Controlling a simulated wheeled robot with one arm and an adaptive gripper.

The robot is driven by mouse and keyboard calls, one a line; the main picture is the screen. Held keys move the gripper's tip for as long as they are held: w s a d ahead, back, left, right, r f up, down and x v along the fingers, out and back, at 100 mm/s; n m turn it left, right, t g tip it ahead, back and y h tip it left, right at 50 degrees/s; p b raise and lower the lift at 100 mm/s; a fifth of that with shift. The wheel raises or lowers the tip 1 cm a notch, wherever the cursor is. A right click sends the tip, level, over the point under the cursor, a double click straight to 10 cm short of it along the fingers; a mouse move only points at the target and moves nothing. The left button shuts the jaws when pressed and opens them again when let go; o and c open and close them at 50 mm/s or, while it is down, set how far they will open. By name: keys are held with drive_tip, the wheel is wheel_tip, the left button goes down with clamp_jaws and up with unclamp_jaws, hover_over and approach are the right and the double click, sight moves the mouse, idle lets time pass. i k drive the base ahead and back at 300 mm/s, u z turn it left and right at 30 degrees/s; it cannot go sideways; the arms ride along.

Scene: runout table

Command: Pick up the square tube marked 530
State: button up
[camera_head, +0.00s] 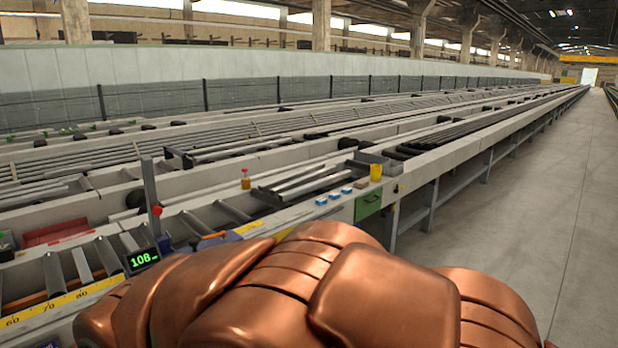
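My copper-coloured arm fills the bottom middle of the head view, and my gripper at its end does not show. Several light grey tubes or bars lie side by side in a dark tray (268,196) beyond my arm, right of centre. They are too small to tell whether they are square, and I can read no marking 530 on any of them. More long bars (215,153) lie further back on the runout table (437,146). My arm hides part of the table's near side.
The concrete floor (530,205) at right is clear.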

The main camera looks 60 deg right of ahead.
sight(265, 187)
drive_tip(key=z, duration=0.8)
drive_tip(key=k, duration=1.05)
drive_tip(key=z, duration=2.5)
drive_tip(key=i, duration=3)
drive_tip(key=u, duration=1.4)
drive_tip(key=i, duration=0.65)
drive_tip(key=u, duration=0.75)
